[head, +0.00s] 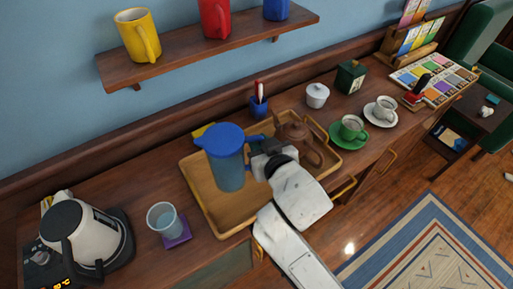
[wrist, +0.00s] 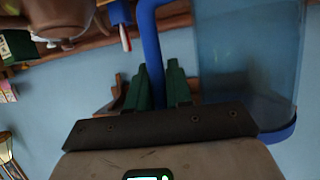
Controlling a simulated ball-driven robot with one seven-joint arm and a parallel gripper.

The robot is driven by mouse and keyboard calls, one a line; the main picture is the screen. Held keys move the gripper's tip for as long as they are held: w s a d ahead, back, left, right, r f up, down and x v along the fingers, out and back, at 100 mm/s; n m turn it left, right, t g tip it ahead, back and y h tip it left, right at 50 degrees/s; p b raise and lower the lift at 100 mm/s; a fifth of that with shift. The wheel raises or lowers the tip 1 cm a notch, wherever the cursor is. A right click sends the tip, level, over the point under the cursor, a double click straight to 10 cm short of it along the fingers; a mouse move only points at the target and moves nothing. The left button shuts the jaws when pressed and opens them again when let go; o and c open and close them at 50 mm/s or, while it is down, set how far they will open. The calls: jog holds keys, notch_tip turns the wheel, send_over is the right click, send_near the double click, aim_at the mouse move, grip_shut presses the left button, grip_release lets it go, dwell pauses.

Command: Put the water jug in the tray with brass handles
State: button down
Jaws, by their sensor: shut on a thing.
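The water jug (head: 229,165), translucent blue with a bright blue lid, is upright over the left half of the wooden tray (head: 222,229) in the head view. I cannot tell whether its base touches the tray floor. The jug's clear wall (wrist: 245,55) fills the right of the wrist view. My gripper (head: 258,160) is right of the jug, shut on its blue handle (wrist: 150,45), with green fingers (wrist: 153,88) on either side.
A brown teapot (head: 291,131) stands in the tray's right part, close to my gripper. A glass (head: 163,219) and kettle (head: 75,235) stand left. A green cup (head: 351,128) and white sugar bowl (head: 317,95) stand right. A mug shelf (head: 205,49) hangs above.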

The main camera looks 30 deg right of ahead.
notch_tip(320, 180, down, 6)
jog(key=w, duration=0.2)
jog(key=shift+w+d+p, duration=0.3)
jog(key=shift+f, duration=0.15)
jog(key=c, duration=1)
grip_release()
jog(key=shift+f, duration=0.1)
jog(key=shift+c, duration=0.2)
